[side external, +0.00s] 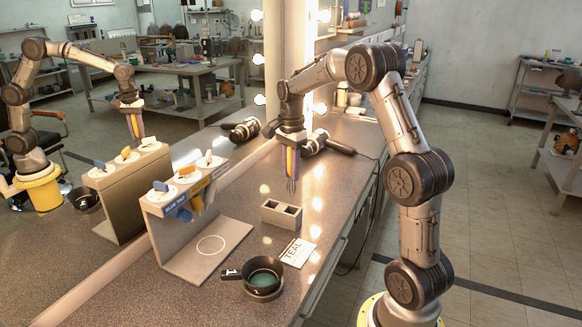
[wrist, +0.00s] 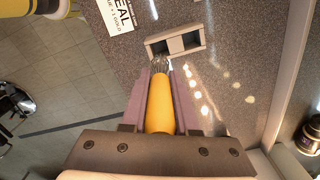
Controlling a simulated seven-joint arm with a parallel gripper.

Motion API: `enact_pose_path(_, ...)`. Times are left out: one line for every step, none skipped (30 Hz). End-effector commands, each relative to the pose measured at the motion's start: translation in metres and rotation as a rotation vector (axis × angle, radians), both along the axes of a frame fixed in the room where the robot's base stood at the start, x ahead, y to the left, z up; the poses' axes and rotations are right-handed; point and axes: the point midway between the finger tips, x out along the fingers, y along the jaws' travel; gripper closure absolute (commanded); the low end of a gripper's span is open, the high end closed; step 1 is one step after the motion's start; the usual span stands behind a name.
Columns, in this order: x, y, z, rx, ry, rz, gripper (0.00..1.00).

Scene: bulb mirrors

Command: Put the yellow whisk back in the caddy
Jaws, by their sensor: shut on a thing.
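The yellow whisk (wrist: 160,104) is in my gripper (wrist: 161,88), its yellow handle between the two purple-grey fingers and its wire head pointing down. In the side external view my gripper (side external: 291,165) is shut on the whisk (side external: 291,186) and holds it above the counter. The grey two-compartment caddy (side external: 281,214) stands on the counter just below and slightly left of the whisk. In the wrist view the caddy (wrist: 176,51) lies just beyond the wire head, and both compartments look empty.
A labelled stand (side external: 180,205) with several knob-topped white discs stands left of the caddy, before the mirror. Dark cylindrical tools (side external: 328,145) lie behind my gripper.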

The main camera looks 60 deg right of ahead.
Motion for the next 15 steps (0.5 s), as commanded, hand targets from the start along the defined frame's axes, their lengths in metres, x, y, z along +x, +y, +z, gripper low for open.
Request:
enact_pose_path(0.0, 0.0, -0.005, 0.002, 0.001, 0.0, 1.0)
enact_pose_path(0.0, 0.0, -0.007, 0.001, 0.002, 0.0, 1.0)
enact_pose_path(0.0, 0.0, -0.011, 0.001, 0.002, 0.0, 1.0)
enact_pose_path(0.0, 0.0, -0.014, 0.002, 0.002, 0.0, 1.0)
enact_pose_path(-0.001, 0.001, -0.017, 0.002, 0.002, 0.0, 1.0)
enact_pose_path(0.0, 0.0, -0.02, 0.002, 0.002, 0.0, 1.0)
enact_pose_path(0.0, 0.0, -0.023, 0.002, 0.002, 0.0, 1.0)
enact_pose_path(0.0, 0.0, -0.026, 0.002, 0.002, 0.0, 1.0)
enact_pose_path(0.0, 0.0, -0.029, 0.002, 0.002, 0.0, 1.0)
enact_pose_path(0.0, 0.0, -0.032, 0.002, 0.002, 0.0, 1.0)
enact_pose_path(-0.001, 0.001, -0.035, 0.002, 0.002, 0.0, 1.0)
enact_pose_path(-0.001, 0.001, -0.039, 0.002, 0.003, 0.0, 1.0)
enact_pose_path(0.0, 0.0, -0.041, 0.002, 0.002, 0.0, 1.0)
enact_pose_path(0.0, 0.0, -0.044, 0.002, 0.001, 0.0, 1.0)
enact_pose_path(0.0, 0.0, -0.047, 0.002, 0.001, 0.0, 1.0)
